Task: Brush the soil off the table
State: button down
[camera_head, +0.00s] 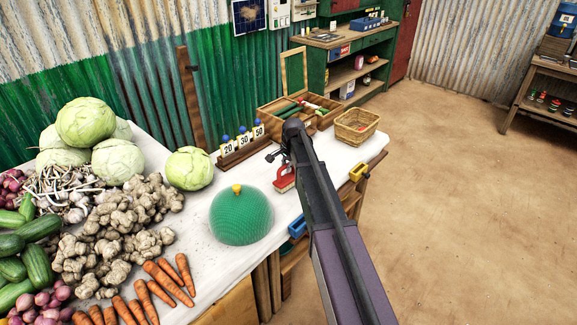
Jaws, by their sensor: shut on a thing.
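The table (208,284) has a white top. Faint dark specks that may be soil show on it left of the green dome, too small to be sure. My gripper (280,166) is over the right part of the table, partly hidden by my own arm. It is shut on a red brush-like thing (284,180) with a pale underside, low at the tabletop. I cannot tell whether this touches the table. The green mesh dome (241,216) with a yellow knob stands just left of and nearer than the gripper.
Cabbages (190,169), ginger (120,222), carrots (168,283) and other vegetables cover the table's left side. Number cards on a wooden rack (243,143), an open wooden box (284,107) and a wicker basket (356,126) stand behind. A blue clip (298,227) and a yellow clip (357,172) sit at the right edge.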

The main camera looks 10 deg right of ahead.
aim_at(279, 170)
dwell(0.3)
jog(key=shift+s+a+f, duration=0.1)
jog(key=shift+s+a, duration=0.5)
jog(key=shift+a, duration=0.2)
jog(key=shift+s+a, duration=0.55)
jog(key=shift+a, duration=0.2)
jog(key=shift+w+a, duration=0.5)
jog(key=shift+w, duration=0.3)
jog(key=shift+d, duration=0.1)
jog(key=shift+w+d, duration=0.55)
jog(key=shift+d, duration=0.25)
jog(key=shift+w+d, duration=0.5)
jog(key=shift+d, duration=0.25)
jog(key=shift+w+d, duration=0.1)
jog(key=shift+w+d, duration=1.1)
jog(key=shift+d, duration=0.3)
